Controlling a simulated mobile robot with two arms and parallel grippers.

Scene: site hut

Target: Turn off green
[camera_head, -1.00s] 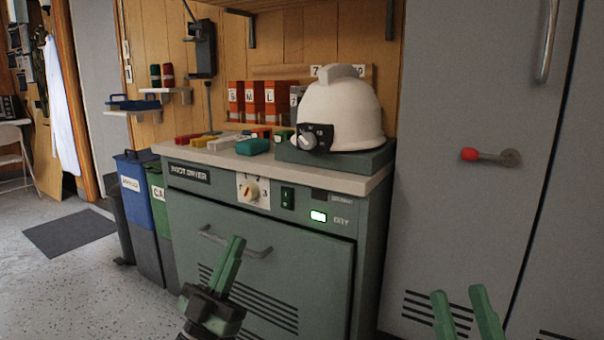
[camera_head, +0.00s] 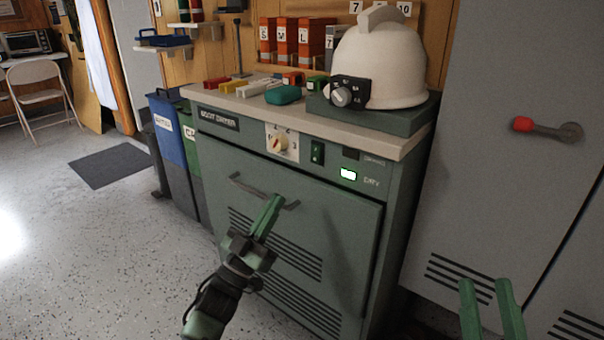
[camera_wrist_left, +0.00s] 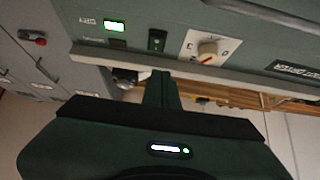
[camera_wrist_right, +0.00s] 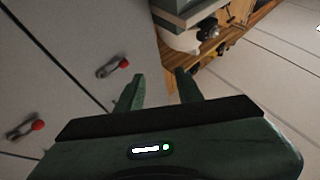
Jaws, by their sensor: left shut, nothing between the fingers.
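The green boot dryer (camera_head: 330,215) stands in the middle of the head view. Its front panel carries a small dark green rocker switch (camera_head: 317,152), a dial (camera_head: 281,143) and a lit green-white DRY lamp (camera_head: 348,174). The switch (camera_wrist_left: 157,40), dial (camera_wrist_left: 207,50) and lamp (camera_wrist_left: 115,27) also show, upside down, in the left wrist view. My left gripper (camera_head: 268,216) is shut and empty, in front of the dryer door, below the switch and apart from it. My right gripper (camera_head: 491,302) is open and empty at lower right, before the grey locker.
A white helmet (camera_head: 384,62) with a headlamp sits on a green box on the dryer top. Several small coloured blocks lie beside it. The dryer handle (camera_head: 262,190) sticks out near my left gripper. A grey locker (camera_head: 500,190) with a red-tipped handle stands right.

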